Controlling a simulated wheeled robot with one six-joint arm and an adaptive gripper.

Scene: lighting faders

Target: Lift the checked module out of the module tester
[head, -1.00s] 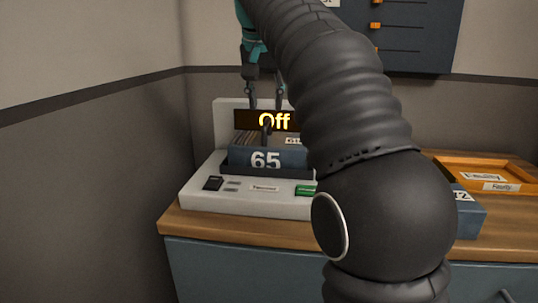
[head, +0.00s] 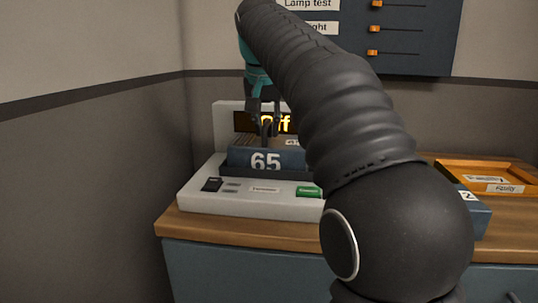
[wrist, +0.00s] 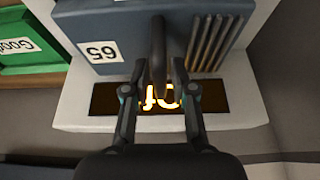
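The module (head: 285,160) is a blue-grey block marked 65 with a dark upright handle on top. My gripper (wrist: 157,68) is open, with one finger on each side of the handle and gaps visible between. In the head view my gripper (head: 265,125) is just above the module at the handle; contact cannot be told there.
The tester stands on a wooden counter (head: 250,232) near the wall corner. An orange tray labelled Faulty (head: 515,178) and another blue block (head: 478,220) are at the right, partly behind my arm. A green tray (wrist: 25,55) shows at left in the wrist view. A fader panel (head: 425,55) hangs on the wall.

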